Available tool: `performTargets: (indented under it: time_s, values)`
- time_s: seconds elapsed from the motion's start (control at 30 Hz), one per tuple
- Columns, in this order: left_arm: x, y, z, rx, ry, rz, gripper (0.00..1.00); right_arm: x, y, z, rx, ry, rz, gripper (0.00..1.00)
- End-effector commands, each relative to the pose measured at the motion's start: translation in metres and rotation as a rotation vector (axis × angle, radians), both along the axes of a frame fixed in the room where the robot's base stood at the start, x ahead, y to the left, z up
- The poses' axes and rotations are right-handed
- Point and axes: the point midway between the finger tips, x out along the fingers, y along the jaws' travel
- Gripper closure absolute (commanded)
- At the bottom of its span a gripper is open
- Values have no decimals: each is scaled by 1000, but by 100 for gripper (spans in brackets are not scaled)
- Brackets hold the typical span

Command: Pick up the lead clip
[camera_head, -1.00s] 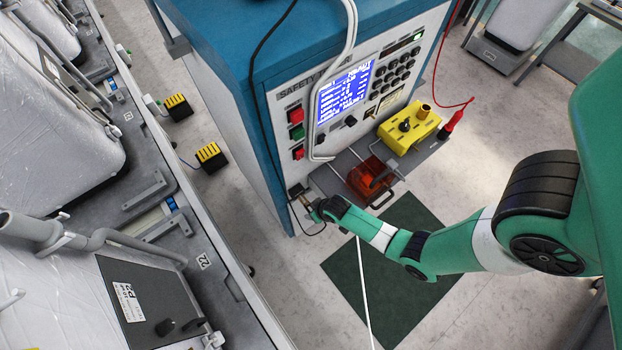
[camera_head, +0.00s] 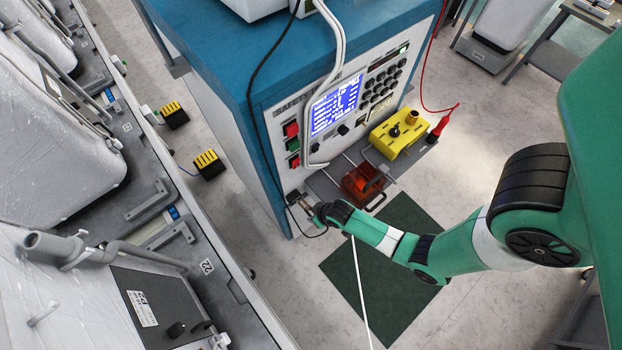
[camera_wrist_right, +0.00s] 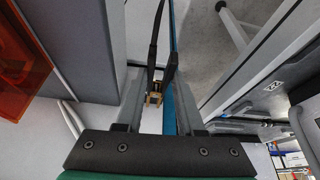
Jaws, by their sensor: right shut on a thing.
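The lead clip (camera_wrist_right: 154,94) is a small brass-coloured piece between the fingers of my right gripper (camera_wrist_right: 161,82) in the right wrist view. In the head view my right gripper (camera_head: 309,207) is at the lower left corner of the tester's front, by a small dark socket (camera_head: 293,197). It is shut on the clip, which is mostly hidden there by the gripper. A thin black lead (camera_head: 252,90) runs down the tester's left edge to this spot. My left gripper is not in view.
The blue-and-white safety tester (camera_head: 210,50) stands close to the gripper. Its shelf holds an orange box (camera_head: 362,184) and a yellow box (camera_head: 397,137) with a red probe (camera_head: 438,128). Wrapped appliances (camera_head: 50,140) line the left. A dark green mat (camera_head: 385,290) lies on the floor.

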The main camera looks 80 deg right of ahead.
Motion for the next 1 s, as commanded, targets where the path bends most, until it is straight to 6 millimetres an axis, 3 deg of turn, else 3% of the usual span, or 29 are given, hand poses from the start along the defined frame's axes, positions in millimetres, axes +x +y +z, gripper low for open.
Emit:
performTargets:
  time_s: [0.03, 0.13, 0.4, 1.0]
  values:
    - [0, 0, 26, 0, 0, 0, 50, -10, 7, 26, 0, 2, 3, 100]
    - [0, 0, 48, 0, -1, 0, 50, -30, 19, 49, 0, 4, 5, 100]
    - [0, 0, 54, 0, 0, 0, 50, -84, 56, 67, -1, 2, 8, 100]
    - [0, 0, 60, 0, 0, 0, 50, -113, 76, 73, -1, 2, 5, 100]
